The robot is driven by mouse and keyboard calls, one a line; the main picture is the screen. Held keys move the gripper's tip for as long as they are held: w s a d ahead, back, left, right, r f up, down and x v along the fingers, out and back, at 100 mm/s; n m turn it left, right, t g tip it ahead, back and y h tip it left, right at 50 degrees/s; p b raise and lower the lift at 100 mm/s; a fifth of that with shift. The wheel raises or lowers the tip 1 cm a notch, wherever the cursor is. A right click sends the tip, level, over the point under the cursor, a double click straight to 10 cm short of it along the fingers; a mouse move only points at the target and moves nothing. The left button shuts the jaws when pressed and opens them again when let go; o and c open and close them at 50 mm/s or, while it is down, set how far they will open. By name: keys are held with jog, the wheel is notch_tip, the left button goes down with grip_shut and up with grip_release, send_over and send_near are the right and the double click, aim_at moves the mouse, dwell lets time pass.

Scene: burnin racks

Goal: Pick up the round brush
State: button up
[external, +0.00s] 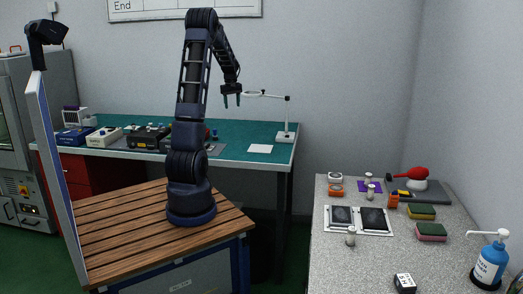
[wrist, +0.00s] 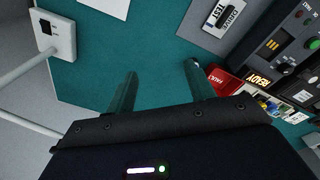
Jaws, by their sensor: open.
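I cannot make out a round brush for sure in either view. My gripper (external: 231,101) hangs in the air above the green-topped bench (external: 235,133), near the magnifier lamp (external: 287,117). In the wrist view my gripper (wrist: 161,70) points down with its two fingers apart. Nothing is between the fingers except bare green bench top below.
A white sheet (external: 260,149) lies on the bench. Several instruments, including a black one (external: 149,138), line its left part. A speckled table (external: 388,257) at right holds a red bulb (external: 413,173), sponges (external: 421,212) and a blue bottle (external: 489,264).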

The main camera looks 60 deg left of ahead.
aim_at(215, 132)
jog(key=s+a+f+n, duration=0.1)
jog(key=a+f, duration=0.2)
jog(key=a, duration=0.1)
jog(key=s+a+f+n, duration=0.1)
jog(key=s+a+f, duration=0.1)
jog(key=a, duration=0.3)
jog(key=s+a+f+n, duration=0.1)
jog(key=a+f, duration=0.4)
jog(key=shift+s+f+n+g, duration=0.1)
jog(key=shift+s+n+g, duration=0.2)
jog(key=shift+s, duration=0.05)
notch_tip(215, 132, down, 11)
jog(key=shift+s+d+r, duration=0.1)
jog(key=shift+r, duration=0.05)
jog(key=shift+c, duration=0.2)
jog(key=c, duration=1)
